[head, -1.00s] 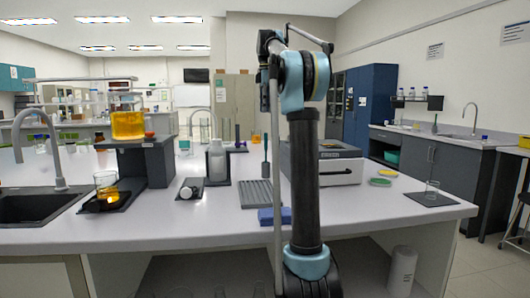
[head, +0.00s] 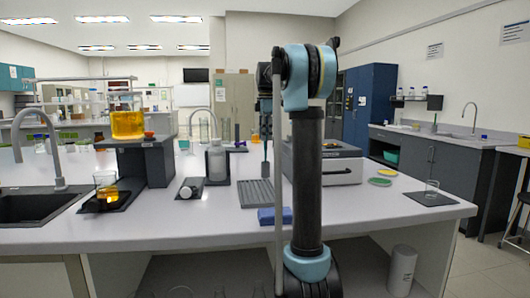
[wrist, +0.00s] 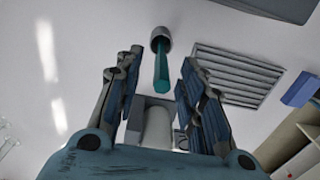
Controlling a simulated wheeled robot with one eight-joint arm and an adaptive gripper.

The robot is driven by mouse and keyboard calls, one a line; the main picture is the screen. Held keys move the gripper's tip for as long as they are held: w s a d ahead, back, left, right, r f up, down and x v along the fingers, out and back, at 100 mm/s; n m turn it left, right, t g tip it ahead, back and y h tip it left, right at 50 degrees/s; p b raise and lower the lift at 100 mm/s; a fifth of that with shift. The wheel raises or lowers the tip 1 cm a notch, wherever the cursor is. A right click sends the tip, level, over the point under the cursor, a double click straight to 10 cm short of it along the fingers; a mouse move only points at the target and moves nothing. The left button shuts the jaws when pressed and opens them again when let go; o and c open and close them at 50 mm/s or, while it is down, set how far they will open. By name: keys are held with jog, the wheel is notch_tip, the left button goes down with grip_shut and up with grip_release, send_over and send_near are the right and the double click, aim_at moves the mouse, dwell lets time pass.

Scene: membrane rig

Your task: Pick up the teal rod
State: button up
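The teal rod (wrist: 161,68) stands in a small round grey holder (wrist: 161,34) in the wrist view, its free end toward me. My gripper (wrist: 162,58) is open, with one finger on each side of the rod. Gaps show between the rod and both fingers, and nothing is held. In the head view my gripper (head: 265,118) hangs down behind my arm, above the bench near the ribbed grey tray. The rod is small and partly hard to make out there.
The ribbed grey tray (wrist: 238,75) lies right of the rod, with a blue block (head: 274,216) in front. A white and grey machine (head: 340,170) stands close on the right.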

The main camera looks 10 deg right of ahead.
aim_at(266, 150)
jog(key=shift+s+f, duration=0.1)
jog(key=shift+f, duration=1.5)
grip_shut()
jog(key=shift+r, duration=0.1)
